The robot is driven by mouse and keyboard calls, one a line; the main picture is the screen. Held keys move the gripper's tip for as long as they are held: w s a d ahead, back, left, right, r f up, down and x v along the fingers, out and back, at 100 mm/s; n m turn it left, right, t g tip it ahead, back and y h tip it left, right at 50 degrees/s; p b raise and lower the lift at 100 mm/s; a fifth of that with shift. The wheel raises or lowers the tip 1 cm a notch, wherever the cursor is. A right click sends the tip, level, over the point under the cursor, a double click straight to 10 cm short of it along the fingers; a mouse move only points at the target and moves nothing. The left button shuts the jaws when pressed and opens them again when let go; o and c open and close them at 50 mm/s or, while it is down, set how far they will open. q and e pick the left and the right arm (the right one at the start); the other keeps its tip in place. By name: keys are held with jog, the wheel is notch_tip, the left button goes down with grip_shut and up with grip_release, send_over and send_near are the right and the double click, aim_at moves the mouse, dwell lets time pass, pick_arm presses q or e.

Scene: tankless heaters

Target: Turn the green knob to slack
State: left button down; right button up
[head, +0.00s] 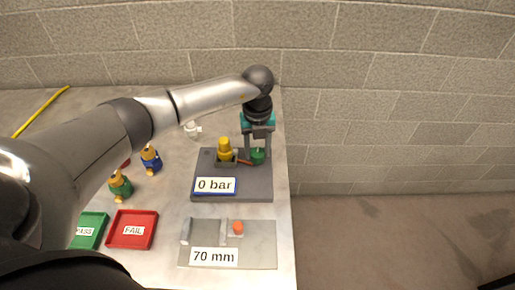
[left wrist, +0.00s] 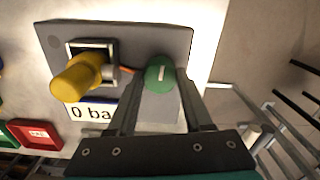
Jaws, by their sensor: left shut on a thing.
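The green knob (head: 258,157) sits on the right part of a dark grey block (head: 235,188), next to a yellow fitting (head: 225,149). In the left wrist view the knob (left wrist: 160,74) shows a short white line on its top, running roughly up and down the picture. My left gripper (head: 259,148) reaches down from above with its fingers on both sides of the knob, shut on it. The fingers also show in the left wrist view (left wrist: 161,90). The block's label (head: 215,185) reads "0 bar". My right gripper is in neither view.
Green PASS (head: 97,216) and red FAIL (head: 148,215) trays lie at front left, with small figures (head: 151,160) behind. A grey gauge plate (head: 262,259) labelled "70 mm" is in front of the block. A brick wall stands behind; the table's right edge is close.

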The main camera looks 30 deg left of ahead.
aim_at(257, 152)
pick_arm(q)
jog(key=shift+c, duration=1.5)
grip_release()
jog(key=shift+r, duration=0.15)
notch_tip(257, 152, up, 15)
